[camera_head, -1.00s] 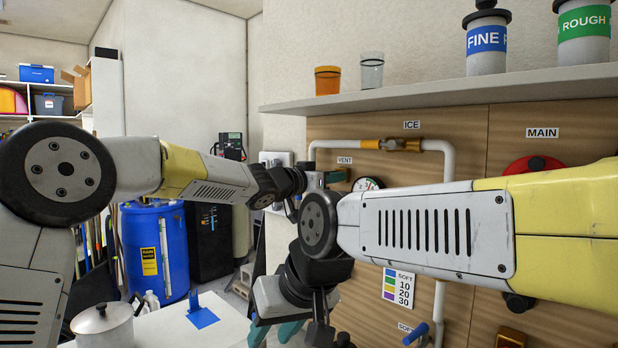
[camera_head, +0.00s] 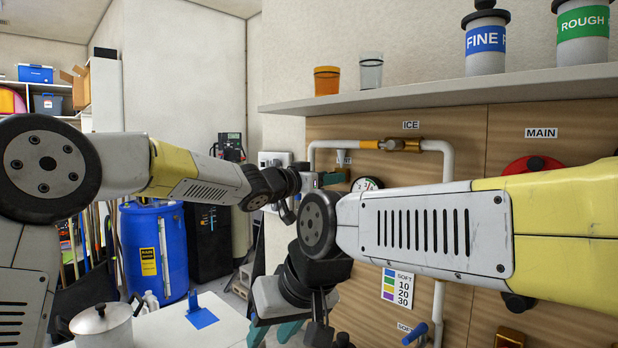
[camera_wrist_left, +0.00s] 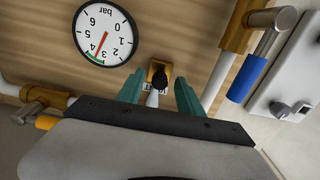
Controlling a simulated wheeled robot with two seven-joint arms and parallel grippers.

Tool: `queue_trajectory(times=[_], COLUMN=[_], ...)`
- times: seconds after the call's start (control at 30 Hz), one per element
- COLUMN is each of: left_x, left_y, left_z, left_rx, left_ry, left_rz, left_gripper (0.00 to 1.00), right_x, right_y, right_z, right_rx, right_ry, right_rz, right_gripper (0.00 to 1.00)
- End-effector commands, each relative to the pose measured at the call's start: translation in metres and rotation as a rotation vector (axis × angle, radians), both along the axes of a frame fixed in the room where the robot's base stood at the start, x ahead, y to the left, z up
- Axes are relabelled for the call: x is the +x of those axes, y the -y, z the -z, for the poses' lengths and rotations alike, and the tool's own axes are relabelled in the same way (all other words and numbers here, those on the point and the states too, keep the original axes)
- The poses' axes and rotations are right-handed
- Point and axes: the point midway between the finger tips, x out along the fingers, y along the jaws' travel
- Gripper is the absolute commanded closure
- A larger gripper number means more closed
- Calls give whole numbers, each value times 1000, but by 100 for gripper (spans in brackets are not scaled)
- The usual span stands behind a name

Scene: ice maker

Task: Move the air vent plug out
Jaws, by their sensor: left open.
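My left gripper (camera_head: 334,177) is at the wall panel, just left of the pressure gauge. In the left wrist view its two teal fingers (camera_wrist_left: 160,92) are spread apart. A dark-mouthed brass fitting (camera_wrist_left: 160,72) shows between and beyond them. A small pale tapered piece, apparently the air vent plug (camera_wrist_left: 152,99), is between the fingers in front of the VENT label. It also shows over that label in the head view (camera_head: 341,154). I cannot tell whether a finger touches it. My right gripper (camera_head: 275,334) is low in the middle; its fingertips are partly cut off.
The gauge (camera_wrist_left: 104,35) is close beside the fingers. A blue-handled valve (camera_wrist_left: 247,78) and a white switch box (camera_wrist_left: 290,85) are on the other side. A white pipe (camera_head: 443,190) and a shelf (camera_head: 440,92) lie right and above. My right arm covers much of the panel.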

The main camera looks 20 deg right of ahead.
Motion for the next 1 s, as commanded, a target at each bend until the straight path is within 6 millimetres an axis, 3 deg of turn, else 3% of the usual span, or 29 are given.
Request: queue_trajectory(times=[0.6, 1.0], left_x=[-23, -26], left_y=[-56, -62], left_z=[-1, 0], left_rx=[0, 0], left_ry=[1, 0], left_rz=[-1, 0], left_gripper=[56, 56], right_x=[0, 0], right_y=[0, 0], right_z=[0, 0], right_rx=[0, 0], right_ry=[0, 0], right_rz=[0, 0], right_gripper=[64, 64])
